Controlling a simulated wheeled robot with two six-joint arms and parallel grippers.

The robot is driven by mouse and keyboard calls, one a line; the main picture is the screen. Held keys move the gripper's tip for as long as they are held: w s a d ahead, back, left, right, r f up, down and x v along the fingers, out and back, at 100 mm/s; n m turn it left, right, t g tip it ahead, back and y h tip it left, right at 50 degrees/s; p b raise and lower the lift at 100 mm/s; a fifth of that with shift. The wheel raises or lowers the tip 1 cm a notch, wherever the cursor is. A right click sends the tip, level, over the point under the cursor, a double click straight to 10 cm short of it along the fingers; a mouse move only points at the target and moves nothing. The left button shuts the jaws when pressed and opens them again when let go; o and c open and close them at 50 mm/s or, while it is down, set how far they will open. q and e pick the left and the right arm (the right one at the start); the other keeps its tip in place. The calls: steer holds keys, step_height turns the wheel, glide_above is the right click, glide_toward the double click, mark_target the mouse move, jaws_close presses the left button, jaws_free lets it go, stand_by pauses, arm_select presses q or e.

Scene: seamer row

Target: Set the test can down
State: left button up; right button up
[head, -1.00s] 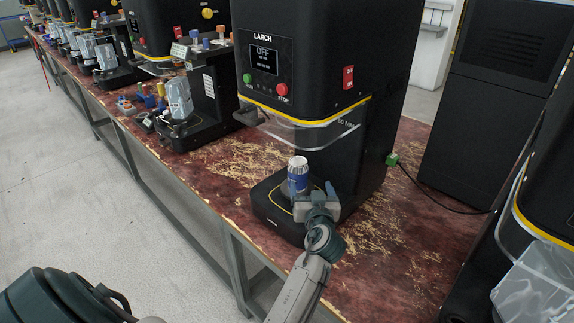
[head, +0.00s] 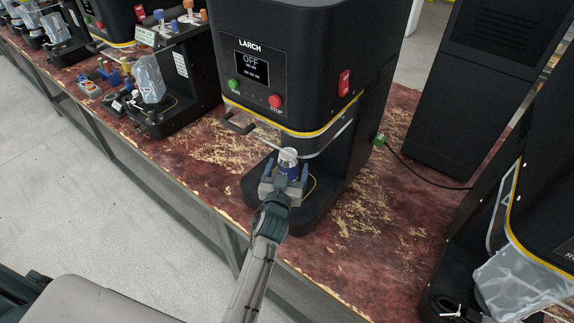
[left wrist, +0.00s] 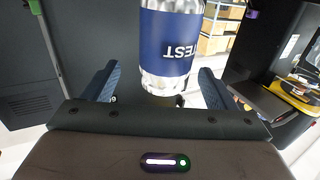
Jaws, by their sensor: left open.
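The test can (head: 289,161), silver with a blue band, stands upright at the black base (head: 318,212) of the LARCH seamer (head: 262,62), below its head. My left gripper (head: 286,170) is open, with one finger on each side of the can. In the left wrist view the can (left wrist: 168,45) shows its blue band lettered TEST between the spread fingers, with a gap on both sides. The gripper hides the can's lower part and what it rests on in the head view. My right gripper is not in view.
A clear guard (head: 275,130) hangs from the seamer just above the can. The worn red bench (head: 380,215) is bare to the right of the base. A green plug and cable (head: 379,140) lie behind. Another seamer (head: 530,200) stands at the right edge.

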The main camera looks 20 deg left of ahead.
arm_select(q)
steer(key=w, duration=0.2)
steer(key=w+a, duration=0.1)
steer(key=w, duration=0.2)
steer(key=shift+w+b, duration=0.3)
steer(key=shift+s+r, duration=0.1)
steer(key=shift+s, duration=0.05)
steer(key=shift+c, duration=0.7)
steer(key=c, duration=1.1)
